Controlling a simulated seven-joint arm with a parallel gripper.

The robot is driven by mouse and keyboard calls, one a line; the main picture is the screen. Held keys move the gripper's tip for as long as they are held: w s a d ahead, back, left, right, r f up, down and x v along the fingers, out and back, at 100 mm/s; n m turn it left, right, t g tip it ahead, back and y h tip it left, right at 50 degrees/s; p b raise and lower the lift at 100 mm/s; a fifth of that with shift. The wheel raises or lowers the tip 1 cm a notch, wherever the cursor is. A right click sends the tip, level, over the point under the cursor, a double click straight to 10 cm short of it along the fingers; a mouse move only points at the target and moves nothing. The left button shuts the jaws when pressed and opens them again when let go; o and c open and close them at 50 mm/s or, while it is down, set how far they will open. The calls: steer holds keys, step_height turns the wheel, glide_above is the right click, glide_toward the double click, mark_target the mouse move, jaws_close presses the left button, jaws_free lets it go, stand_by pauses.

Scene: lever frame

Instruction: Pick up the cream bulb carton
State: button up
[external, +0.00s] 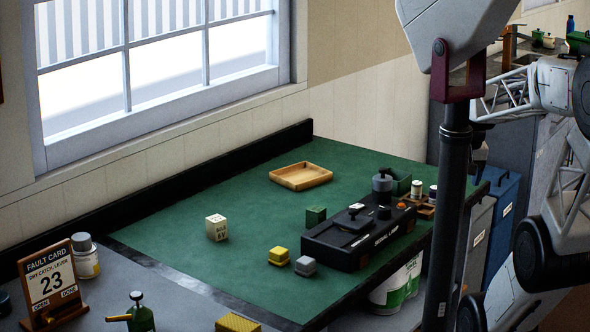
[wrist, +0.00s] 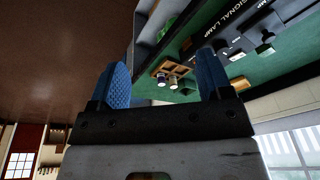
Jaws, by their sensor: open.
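The cream bulb carton (external: 216,227) is a small cube with dark print, standing on the green bench top (external: 170,237) left of the signal lamp. I cannot make it out in the wrist view. My gripper (wrist: 163,76) shows in the wrist view with its two blue fingers wide apart and nothing between them. The bench and lamp appear at an angle beyond the fingers, well away from them. In the external view my arm is at the right edge, clear of the carton, and I cannot clearly pick out the fingers there.
The black signal lamp (external: 358,237) lies right of the carton. A wooden tray (external: 300,176) is behind. A dark post (external: 452,210) rises at the right. Bench around the carton is clear.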

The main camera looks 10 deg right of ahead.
steer(key=w+a+m+g+y, duration=0.2)
steer(key=w+a+g+y, duration=0.1)
steer(key=w+a, duration=0.65)
steer(key=m+g+y, duration=0.7)
steer(key=m, duration=0.1)
glide_toward(223, 218)
steer(key=x, duration=0.3)
steer(key=shift+w+f, duration=0.1)
steer(key=shift+f, duration=0.25)
steer(key=shift+w+a+f+y, duration=0.1)
steer(key=shift+a+f+y, duration=0.25)
steer(key=shift+a+y, duration=0.1)
steer(key=shift+x, duration=1.3)
